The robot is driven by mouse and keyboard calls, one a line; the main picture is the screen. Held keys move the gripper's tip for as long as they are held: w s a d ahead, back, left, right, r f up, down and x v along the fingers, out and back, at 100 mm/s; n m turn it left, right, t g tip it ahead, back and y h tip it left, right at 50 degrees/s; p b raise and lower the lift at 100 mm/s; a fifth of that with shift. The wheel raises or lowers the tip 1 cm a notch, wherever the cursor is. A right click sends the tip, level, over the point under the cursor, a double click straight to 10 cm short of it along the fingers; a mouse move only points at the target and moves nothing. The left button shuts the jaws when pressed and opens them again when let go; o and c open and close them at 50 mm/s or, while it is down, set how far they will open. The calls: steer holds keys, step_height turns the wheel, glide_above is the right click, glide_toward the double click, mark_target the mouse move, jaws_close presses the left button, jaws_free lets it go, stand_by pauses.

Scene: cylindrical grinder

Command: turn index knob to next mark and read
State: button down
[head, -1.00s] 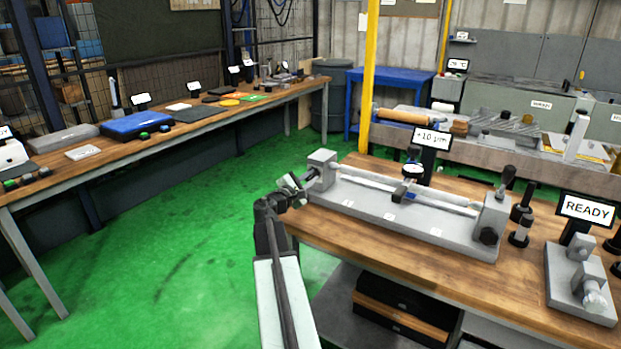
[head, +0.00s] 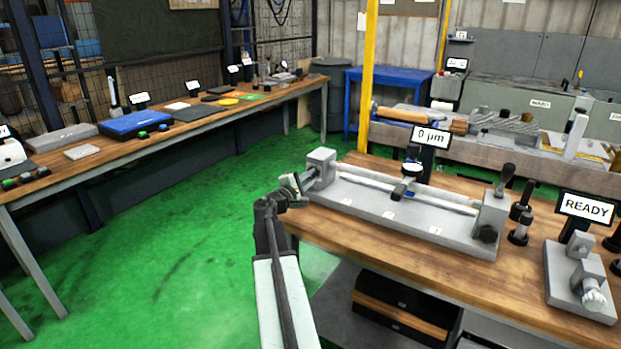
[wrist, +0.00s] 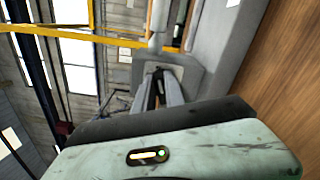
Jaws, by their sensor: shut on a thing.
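A grey bench fixture with a long bar between two end blocks (head: 400,212) sits on the wooden bench. A round dial indicator (head: 411,170) stands over the middle of the bar. The display (head: 431,138) behind it reads "0 µm". My gripper (head: 303,184) is at the outer side of the left end block (head: 321,160), shut on the index knob there. The knob is mostly hidden by the jaws, and its marks cannot be read. In the wrist view my gripper's fingers (wrist: 160,92) reach toward the grey block (wrist: 190,75).
A "READY" sign (head: 587,208) stands behind a small grey fixture (head: 577,280) at the right. Black upright posts (head: 520,220) stand between the fixtures. A long side table (head: 170,130) holds a blue case (head: 136,125). The green floor (head: 150,240) between is open.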

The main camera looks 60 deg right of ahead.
steer(key=shift+s+f, duration=0.1)
steer(key=c, duration=1.4)
jaws_free()
steer(key=a, duration=0.8)
